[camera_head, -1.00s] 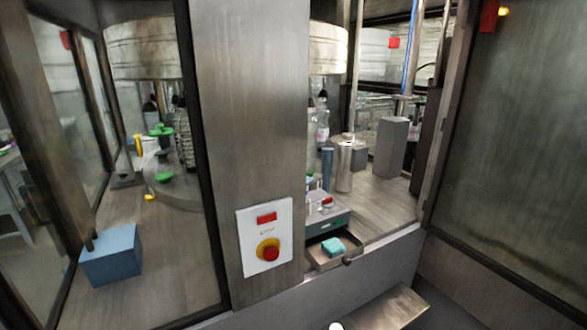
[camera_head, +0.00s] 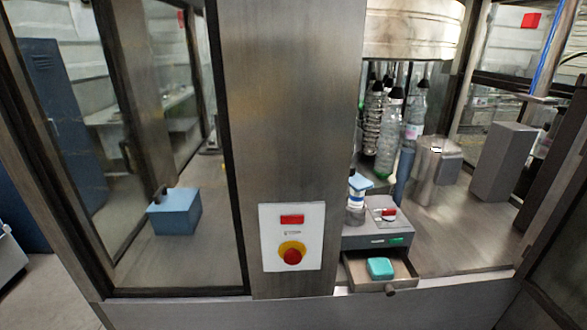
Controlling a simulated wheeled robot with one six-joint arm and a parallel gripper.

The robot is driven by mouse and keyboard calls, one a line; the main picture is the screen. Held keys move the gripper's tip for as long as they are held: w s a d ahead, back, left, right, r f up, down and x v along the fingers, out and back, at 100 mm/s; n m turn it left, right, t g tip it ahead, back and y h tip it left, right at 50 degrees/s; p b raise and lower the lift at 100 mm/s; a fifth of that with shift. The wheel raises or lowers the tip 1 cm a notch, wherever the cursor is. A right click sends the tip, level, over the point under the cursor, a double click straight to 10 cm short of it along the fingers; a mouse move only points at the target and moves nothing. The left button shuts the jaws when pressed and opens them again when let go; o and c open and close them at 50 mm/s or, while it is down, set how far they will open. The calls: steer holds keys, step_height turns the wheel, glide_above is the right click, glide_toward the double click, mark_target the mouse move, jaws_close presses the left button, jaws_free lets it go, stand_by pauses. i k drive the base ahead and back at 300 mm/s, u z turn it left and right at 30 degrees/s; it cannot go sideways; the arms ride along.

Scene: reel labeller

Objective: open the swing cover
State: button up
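A framed glass panel (camera_head: 185,110) of the machine enclosure stands at left, closed against a broad steel post (camera_head: 290,110). Right of the post the front is uncovered and I see straight inside. A dark-framed panel (camera_head: 565,235) stands at the right edge, angled outward and cut off by the picture. I cannot tell which panel is the swing cover. My gripper is not in view.
The post carries a white control plate (camera_head: 308,215) with a red button (camera_head: 291,256). An open drawer (camera_head: 406,275) holding a teal block (camera_head: 380,267) sticks out under a grey-green device (camera_head: 372,232). Bottles (camera_head: 388,135) stand inside. A blue box (camera_head: 174,212) sits behind the left glass.

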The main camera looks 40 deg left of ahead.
mark_target(357, 182)
steer(key=u, duration=0.9)
steer(key=i, duration=0.85)
steer(key=u, duration=0.4)
